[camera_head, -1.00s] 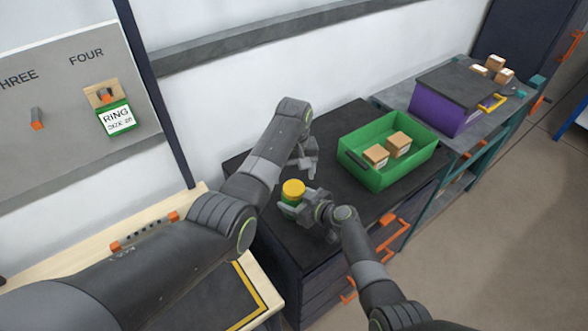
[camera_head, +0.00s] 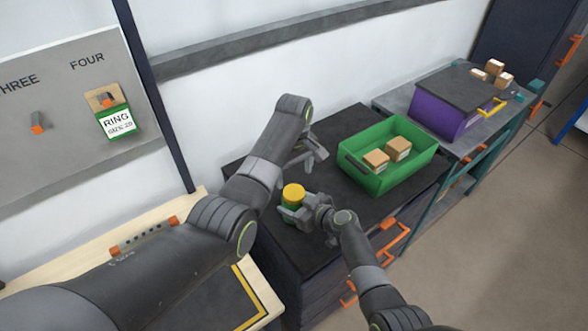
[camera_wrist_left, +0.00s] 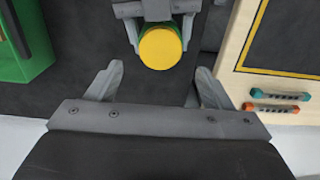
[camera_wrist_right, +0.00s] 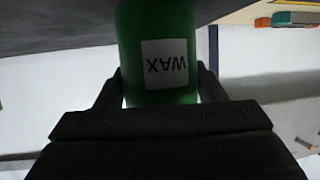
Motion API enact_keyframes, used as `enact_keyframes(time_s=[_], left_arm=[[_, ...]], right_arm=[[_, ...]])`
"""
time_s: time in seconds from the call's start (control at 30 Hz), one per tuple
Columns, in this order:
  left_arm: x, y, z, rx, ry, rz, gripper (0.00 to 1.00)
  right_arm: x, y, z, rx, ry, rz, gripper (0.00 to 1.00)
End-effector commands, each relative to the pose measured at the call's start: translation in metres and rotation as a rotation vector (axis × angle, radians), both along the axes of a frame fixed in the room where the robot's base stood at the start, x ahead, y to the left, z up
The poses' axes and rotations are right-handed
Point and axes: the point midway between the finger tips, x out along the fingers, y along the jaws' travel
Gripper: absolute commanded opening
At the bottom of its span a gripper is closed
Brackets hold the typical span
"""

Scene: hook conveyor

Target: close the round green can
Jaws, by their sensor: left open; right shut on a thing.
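The round green can (camera_head: 291,206) has a yellow lid (camera_head: 293,192) on its top and stands upright above the dark cabinet top. I cannot tell how tightly the lid sits. My right gripper (camera_head: 300,212) is shut on the can's body from the side. The right wrist view shows the green body with an upside-down WAX label (camera_wrist_right: 165,62) between the fingers. My left gripper (camera_head: 314,157) is open and empty, up and to the right of the lid in the head view. In the left wrist view the yellow lid (camera_wrist_left: 160,47) lies beyond the open fingertips (camera_wrist_left: 158,78), apart from them.
A green bin (camera_head: 375,178) with small boxes (camera_head: 388,154) stands right of the can on the dark cabinet (camera_head: 340,120). A purple crate (camera_head: 440,108) with a dark lid is farther right. A wooden-edged bench (camera_head: 150,238) is at the left, near a hook board (camera_head: 60,110).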

Motion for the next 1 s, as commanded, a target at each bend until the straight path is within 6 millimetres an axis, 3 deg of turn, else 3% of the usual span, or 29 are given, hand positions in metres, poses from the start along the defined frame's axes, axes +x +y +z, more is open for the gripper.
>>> enact_keyframes(time_s=[0.3,0.5,1.0], left_arm=[[-0.001,0.001,-0.049,0.001,0.003,-0.001,0.74],[0.0,0.0,-0.065,0.002,0.003,-0.001,0.74],[0.0,0.0,-0.073,0.0,0.0,-0.001,0.71]], right_arm=[[0.0,0.0,0.0,0.0,0.0,0.0,0.0],[0.0,0.0,0.0,0.0,0.0,0.0,0.0],[0.0,0.0,0.0,0.0,0.0,0.0,0.0]])
